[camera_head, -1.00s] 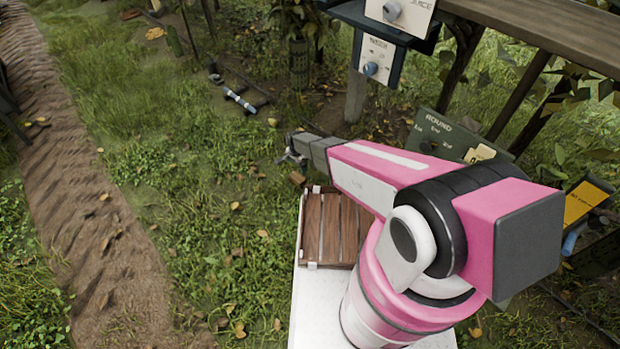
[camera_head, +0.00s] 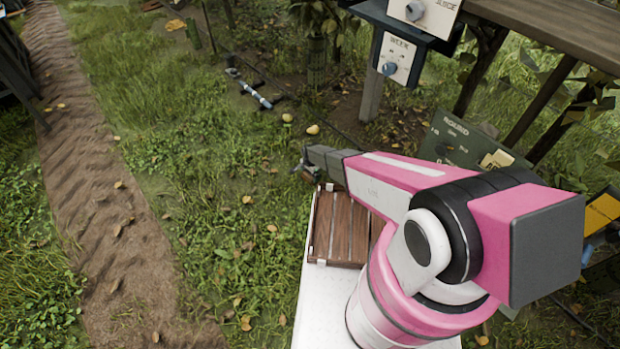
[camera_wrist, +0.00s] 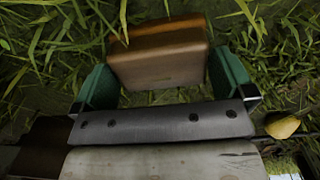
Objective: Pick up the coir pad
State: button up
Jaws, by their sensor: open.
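My gripper (camera_head: 308,165) reaches out past the far left corner of the wooden crate in the head view. In the wrist view its two green finger pads stand apart, and my gripper (camera_wrist: 163,82) is open. A brown block (camera_wrist: 160,50) with rounded edges sits between the pads, with gaps at the sides, over grass. I cannot tell for sure whether this block is the coir pad. A flat straw-yellow patch (camera_head: 174,24) lies on the far ground in the head view, too small to make out.
A slatted wooden crate (camera_head: 341,228) sits on my white base. Two yellow pears (camera_head: 313,129) lie on the ground beyond the gripper; one yellow fruit (camera_wrist: 283,127) shows in the wrist view. A post with a control box (camera_head: 397,57) and a green board (camera_head: 455,143) stand to the right. Grass lies left.

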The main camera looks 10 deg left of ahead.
jog(key=shift+f, duration=0.6)
jog(key=c, duration=0.7)
jog(key=shift+r, duration=0.1)
jog(key=shift+r, duration=0.45)
notch_tip(320, 180, up, 4)
jog(key=shift+s+f, duration=0.1)
jog(key=shift+f, duration=0.15)
jog(key=s+a+r, duration=0.6)
jog(key=s, duration=0.3)
jog(key=shift+s+a+r, duration=0.2)
jog(key=shift+s+r, duration=0.05)
jog(key=shift+s, duration=0.05)
